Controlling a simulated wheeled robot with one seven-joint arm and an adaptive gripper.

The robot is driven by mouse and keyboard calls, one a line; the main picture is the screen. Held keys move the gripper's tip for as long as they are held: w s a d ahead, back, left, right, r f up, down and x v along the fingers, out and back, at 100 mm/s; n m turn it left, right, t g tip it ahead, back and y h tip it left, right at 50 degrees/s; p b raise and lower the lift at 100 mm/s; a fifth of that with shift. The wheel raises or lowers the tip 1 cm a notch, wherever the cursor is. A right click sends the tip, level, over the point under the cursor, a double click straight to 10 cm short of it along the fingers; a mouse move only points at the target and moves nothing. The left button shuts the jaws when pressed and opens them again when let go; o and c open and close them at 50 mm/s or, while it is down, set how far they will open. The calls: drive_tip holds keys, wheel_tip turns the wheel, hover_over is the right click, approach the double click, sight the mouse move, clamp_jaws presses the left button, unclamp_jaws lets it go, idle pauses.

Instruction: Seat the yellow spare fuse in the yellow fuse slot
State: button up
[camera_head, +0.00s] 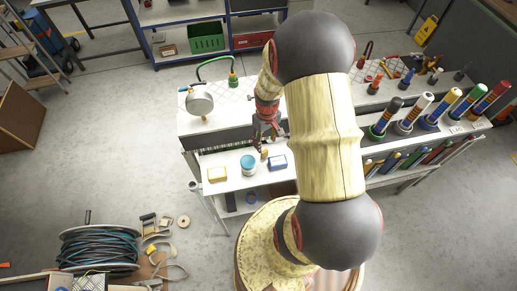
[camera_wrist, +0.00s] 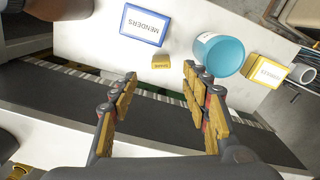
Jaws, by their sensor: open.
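A small yellow block (camera_wrist: 161,61) with lettering on its face, probably the spare fuse, stands on the white shelf (camera_wrist: 90,38) in the wrist view. A small tan-yellow piece (camera_head: 264,153) shows in the head view just below my gripper (camera_head: 268,131). In the wrist view my gripper (camera_wrist: 160,74) is open and empty, with the block beyond its fingertips and between their lines. I cannot make out the yellow fuse slot.
A blue-edged MENDERS box (camera_wrist: 143,25), a teal cup (camera_wrist: 218,52) and a yellow box (camera_wrist: 266,71) stand near the block. A gauge (camera_head: 199,103) and several coloured tubes (camera_head: 466,104) stand on the bench. My arm hides the bench's middle.

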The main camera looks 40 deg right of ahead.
sight(265, 151)
drive_tip(key=shift+s+f, duration=0.15)
drive_tip(key=shift+f, duration=0.15)
drive_tip(key=shift+w+f, duration=0.25)
drive_tip(key=shift+f, duration=0.25)
drive_tip(key=shift+w+f, duration=0.2)
drive_tip(key=shift+f, duration=0.3)
drive_tip(key=shift+s+f, duration=0.3)
drive_tip(key=shift+f, duration=0.2)
wheel_tip(265, 151, down, 4)
drive_tip(key=shift+w, duration=0.1)
drive_tip(key=shift+a, duration=0.1)
drive_tip(key=c, duration=0.3)
drive_tip(key=c, duration=0.8)
drive_tip(key=shift+r, duration=0.1)
